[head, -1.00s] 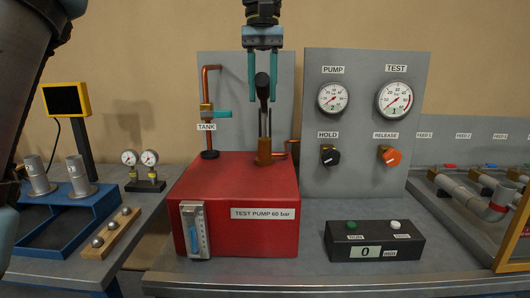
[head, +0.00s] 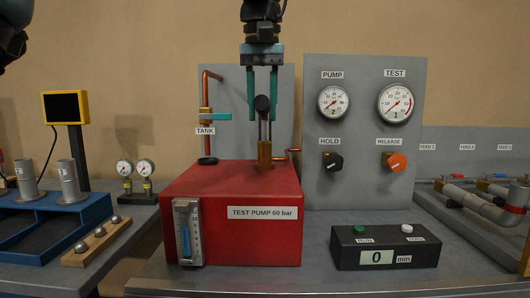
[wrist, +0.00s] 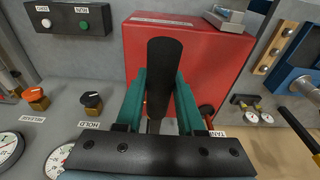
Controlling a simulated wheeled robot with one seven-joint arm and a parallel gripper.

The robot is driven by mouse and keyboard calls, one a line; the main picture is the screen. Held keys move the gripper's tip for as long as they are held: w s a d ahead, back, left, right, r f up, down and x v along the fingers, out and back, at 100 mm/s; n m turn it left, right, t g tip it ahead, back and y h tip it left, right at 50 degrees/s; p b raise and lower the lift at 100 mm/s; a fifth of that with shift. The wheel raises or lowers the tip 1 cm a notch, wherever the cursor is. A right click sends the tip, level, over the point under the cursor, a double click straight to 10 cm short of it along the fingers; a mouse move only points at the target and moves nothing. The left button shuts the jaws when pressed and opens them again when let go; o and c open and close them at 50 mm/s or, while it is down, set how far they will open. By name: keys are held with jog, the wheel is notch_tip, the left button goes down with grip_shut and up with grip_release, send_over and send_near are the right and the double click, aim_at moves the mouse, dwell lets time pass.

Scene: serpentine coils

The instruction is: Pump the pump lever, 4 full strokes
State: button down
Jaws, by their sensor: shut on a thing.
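The pump lever (head: 262,104) has a black grip on a thin metal rod. It stands near upright from a brass pivot (head: 264,152) on the red test pump box (head: 232,242). My gripper (head: 263,112) has teal fingers pointing down, one on each side of the black grip. In the wrist view my gripper (wrist: 160,90) is closed around the lever's black grip (wrist: 164,70), which rises between the fingers. The rod's lower part is partly hidden there.
A grey panel (head: 363,185) with PUMP and TEST gauges, a black HOLD knob (head: 332,162) and an orange RELEASE knob (head: 397,162) stands to the right. A TANK pipe (head: 206,110) stands behind left. A black counter box (head: 387,236) reads 0.

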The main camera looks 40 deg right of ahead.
jog(key=shift+t+h, duration=0.6)
jog(key=shift+t, duration=0.2)
notch_tip(320, 180, down, 5)
jog(key=b, duration=0.7)
jog(key=shift+s+a, duration=0.15)
jog(key=shift+r, duration=0.1)
